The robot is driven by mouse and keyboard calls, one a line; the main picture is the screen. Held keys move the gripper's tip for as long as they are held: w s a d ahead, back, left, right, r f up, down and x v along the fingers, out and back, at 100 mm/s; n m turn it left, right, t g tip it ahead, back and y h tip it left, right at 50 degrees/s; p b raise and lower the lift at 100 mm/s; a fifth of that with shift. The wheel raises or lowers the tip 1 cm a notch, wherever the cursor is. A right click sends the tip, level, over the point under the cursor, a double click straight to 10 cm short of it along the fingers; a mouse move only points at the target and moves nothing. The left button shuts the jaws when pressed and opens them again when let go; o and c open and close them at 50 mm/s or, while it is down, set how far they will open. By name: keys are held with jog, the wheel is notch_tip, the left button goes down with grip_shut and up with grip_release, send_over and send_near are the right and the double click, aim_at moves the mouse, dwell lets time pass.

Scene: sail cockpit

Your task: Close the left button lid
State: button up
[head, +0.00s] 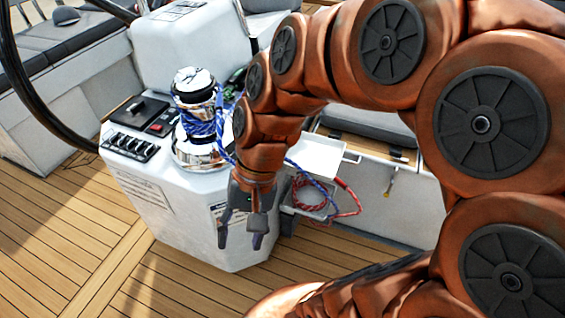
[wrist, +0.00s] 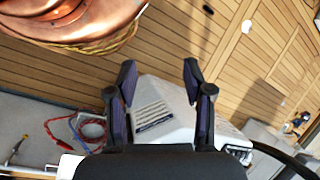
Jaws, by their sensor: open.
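The white console (head: 160,210) stands at the middle left of the head view. On its top left are a dark square panel (head: 138,111), a row of dark switches (head: 130,146) and a small red piece (head: 158,128). I cannot tell which part is the left button lid or whether it is open. My gripper (head: 241,240) is open and empty, pointing down in front of the console's right side, below its top. In the wrist view its two fingers (wrist: 160,76) are spread with the white console (wrist: 160,112) beyond them.
A chrome winch (head: 197,125) with blue rope stands on the console. A white open lid or tray (head: 320,156) and red and blue ropes (head: 318,200) are on its right. A black steering wheel rim (head: 25,105) curves at the left. The teak deck (head: 60,235) is clear.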

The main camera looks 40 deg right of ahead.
jog(key=w+d+f+m+t+y+b, duration=0.3)
jog(key=w+f+m+b, duration=0.1)
jog(key=w+m+b, duration=0.25)
jog(key=w+d+f+m+t+y+b, duration=0.3)
jog(key=w+d+f+m+y+b, duration=0.15)
jog(key=w+b, duration=0.35)
jog(key=w+d+f+m+t+h+b, duration=0.1)
jog(key=d+f+m+t+b, duration=0.1)
jog(key=d+m+t+b, duration=0.65)
jog(key=w+d+f+m+t+h+b, duration=0.25)
jog(key=d+m, duration=0.25)
jog(key=d, duration=0.9)
jog(key=b+x, duration=0.2)
jog(key=x, duration=0.5)
jog(key=shift+a+y, duration=0.2)
jog(key=shift+y, duration=0.1)
jog(key=shift+c, duration=0.3)
grip_shut()
